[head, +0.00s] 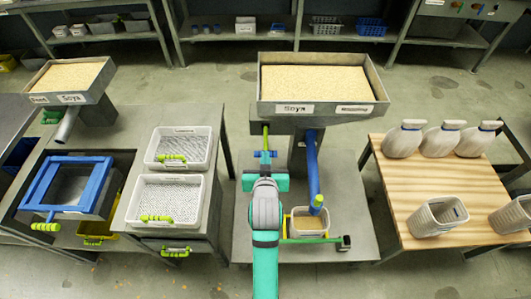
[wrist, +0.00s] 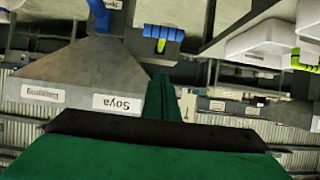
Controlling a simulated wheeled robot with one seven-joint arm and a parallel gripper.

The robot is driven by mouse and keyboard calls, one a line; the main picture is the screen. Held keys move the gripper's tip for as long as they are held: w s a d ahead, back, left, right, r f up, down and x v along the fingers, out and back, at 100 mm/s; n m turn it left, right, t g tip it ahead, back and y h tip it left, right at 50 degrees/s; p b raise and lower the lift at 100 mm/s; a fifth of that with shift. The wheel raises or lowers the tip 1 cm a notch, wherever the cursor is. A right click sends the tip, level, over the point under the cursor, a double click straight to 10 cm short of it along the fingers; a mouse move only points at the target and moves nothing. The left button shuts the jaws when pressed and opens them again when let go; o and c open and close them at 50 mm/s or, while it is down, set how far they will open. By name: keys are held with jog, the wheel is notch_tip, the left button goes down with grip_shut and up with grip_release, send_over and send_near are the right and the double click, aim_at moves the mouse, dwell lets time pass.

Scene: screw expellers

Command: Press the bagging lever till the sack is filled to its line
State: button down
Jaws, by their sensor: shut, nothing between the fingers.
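The bagging hopper (head: 318,80) full of soya stands at centre, its front labelled Soya; it shows upside down in the wrist view (wrist: 80,75). A blue spout (head: 312,165) with a yellow-green tip runs down to the sack (head: 309,222), which holds tan grain; its fill line cannot be made out. The lever (head: 266,135), a yellow-green rod with blue below, hangs under the hopper's left front. My gripper (head: 265,168) is shut and empty close in front of the lever; contact cannot be told. Its dark green fingers show in the wrist view (wrist: 162,98).
Left are white trays (head: 172,201) with yellow-green handles and a blue-framed box (head: 70,186). Shelves stand behind. Floor gaps separate the tables.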

jog(key=shift+w, duration=0.1)
jog(key=x, duration=1)
jog(key=shift+f, duration=0.1)
jog(key=shift+s+f, duration=0.25)
jog(key=shift+f, duration=0.7)
jog(key=shift+s+f, duration=0.25)
jog(key=shift+f, duration=0.7)
